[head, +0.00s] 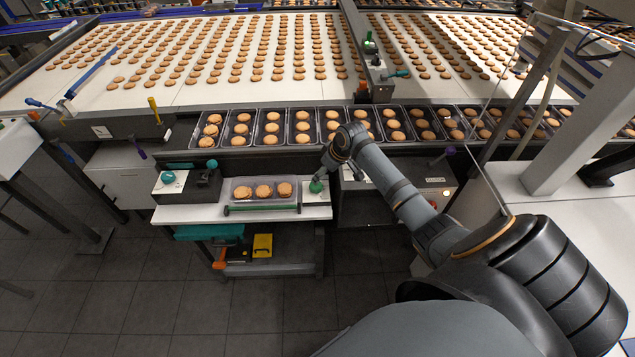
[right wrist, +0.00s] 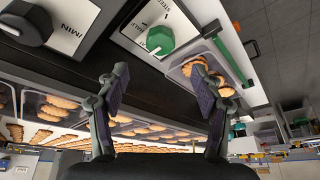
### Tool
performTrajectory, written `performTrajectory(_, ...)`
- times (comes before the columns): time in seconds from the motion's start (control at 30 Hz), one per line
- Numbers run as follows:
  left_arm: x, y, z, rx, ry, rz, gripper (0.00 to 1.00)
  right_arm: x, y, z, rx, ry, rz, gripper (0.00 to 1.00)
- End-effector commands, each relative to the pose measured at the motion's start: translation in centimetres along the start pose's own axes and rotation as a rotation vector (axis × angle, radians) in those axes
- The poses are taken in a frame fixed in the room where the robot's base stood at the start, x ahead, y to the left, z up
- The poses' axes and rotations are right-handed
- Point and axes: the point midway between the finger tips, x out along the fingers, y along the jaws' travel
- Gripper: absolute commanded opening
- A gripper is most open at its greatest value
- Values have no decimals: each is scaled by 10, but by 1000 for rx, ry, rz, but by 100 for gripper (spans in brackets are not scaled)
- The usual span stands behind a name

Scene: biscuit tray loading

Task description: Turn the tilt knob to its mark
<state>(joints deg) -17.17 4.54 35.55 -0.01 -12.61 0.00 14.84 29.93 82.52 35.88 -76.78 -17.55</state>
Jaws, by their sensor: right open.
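The green knob (head: 316,186) sits on the white right end of the small tray stand, and my right gripper (head: 328,168) is close above it in the head view. In the right wrist view the green knob (right wrist: 160,40) stands on a white plate with partly readable lettering, which looks like a steepness scale. My right gripper (right wrist: 160,78) is open and empty there. Its fingers are spread to either side of the knob's line, and the knob lies beyond the fingertips, apparently untouched. My left gripper is out of view.
A black knob (right wrist: 25,22) on a plate lettered MIN is nearby. A tray (head: 236,199) of three biscuits lies beside the green knob, with a green bar (head: 262,209) along its front. A teal knob (head: 168,177) is farther left. A row of filled trays runs behind.

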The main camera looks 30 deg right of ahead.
Motion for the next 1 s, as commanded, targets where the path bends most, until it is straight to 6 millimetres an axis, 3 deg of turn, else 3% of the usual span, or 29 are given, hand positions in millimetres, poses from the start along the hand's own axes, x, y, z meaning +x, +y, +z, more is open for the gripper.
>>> performTrajectory(0.2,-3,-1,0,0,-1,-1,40,48,-2,0,3,-2,-4,67)
performTrajectory(0.4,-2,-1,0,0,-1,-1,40,79,-1,0,1,0,-1,67)
performTrajectory(0.8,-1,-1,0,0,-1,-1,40,88,-1,1,-1,-1,0,67)
performTrajectory(1.0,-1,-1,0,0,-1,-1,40,88,-1,1,0,-1,0,39)
